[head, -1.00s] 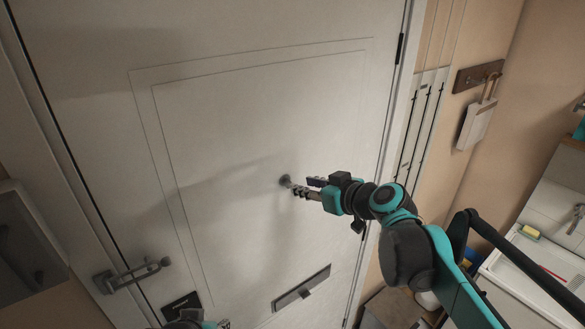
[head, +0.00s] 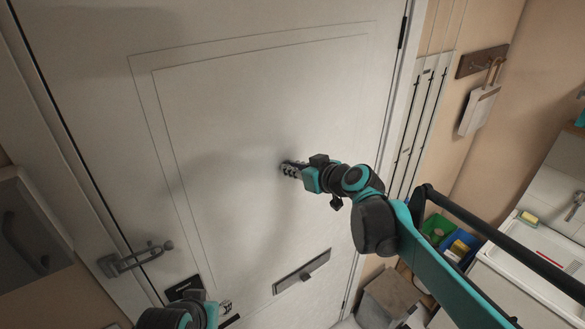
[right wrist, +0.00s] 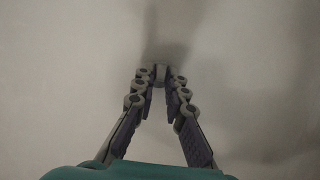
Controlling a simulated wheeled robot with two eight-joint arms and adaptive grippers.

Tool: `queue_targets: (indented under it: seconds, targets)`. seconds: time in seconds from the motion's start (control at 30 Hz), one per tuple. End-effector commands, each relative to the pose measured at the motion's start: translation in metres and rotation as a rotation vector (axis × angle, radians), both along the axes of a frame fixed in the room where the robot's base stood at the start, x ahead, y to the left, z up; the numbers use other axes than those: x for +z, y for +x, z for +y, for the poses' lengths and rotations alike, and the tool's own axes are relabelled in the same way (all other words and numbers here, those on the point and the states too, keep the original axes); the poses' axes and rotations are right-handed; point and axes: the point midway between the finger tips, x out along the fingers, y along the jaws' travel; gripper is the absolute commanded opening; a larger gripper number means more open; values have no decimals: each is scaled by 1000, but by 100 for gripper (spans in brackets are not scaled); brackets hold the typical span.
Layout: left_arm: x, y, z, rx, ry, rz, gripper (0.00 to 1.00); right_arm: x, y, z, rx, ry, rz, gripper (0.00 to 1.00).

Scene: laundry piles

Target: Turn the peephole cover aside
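The white door (head: 240,120) fills most of the head view. My right gripper (head: 286,168) is against its panel, where the fingers hide the peephole cover in the head view. In the right wrist view the fingers of my right gripper (right wrist: 160,80) converge, and the small grey peephole cover (right wrist: 160,73) sits between the tips, touching or nearly touching both. My left gripper (head: 225,307) shows only partly at the bottom of the head view, near the door's lower left; its finger state is unclear.
A metal latch (head: 135,258) is at the door's lower left, and a mail slot plate (head: 301,272) lies below my right gripper. Hooks with a hanging board (head: 479,110) are on the right wall. A sink (head: 548,243) and bins (head: 450,243) stand at the right.

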Motion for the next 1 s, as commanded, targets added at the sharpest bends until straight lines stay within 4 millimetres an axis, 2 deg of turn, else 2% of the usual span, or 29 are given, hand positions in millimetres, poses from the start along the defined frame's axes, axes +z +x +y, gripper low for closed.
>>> queue_targets:
  seconds: [0.47, 1.0]
  targets:
    - [-5, 0, 0, 0, 0, 0, 40, 0, 0, 0, -3, 82, 58, 0]
    - [-26, 0, 0, 0, 0, 0, 40, 1, -4, 5, -4, 467, 337, 0]
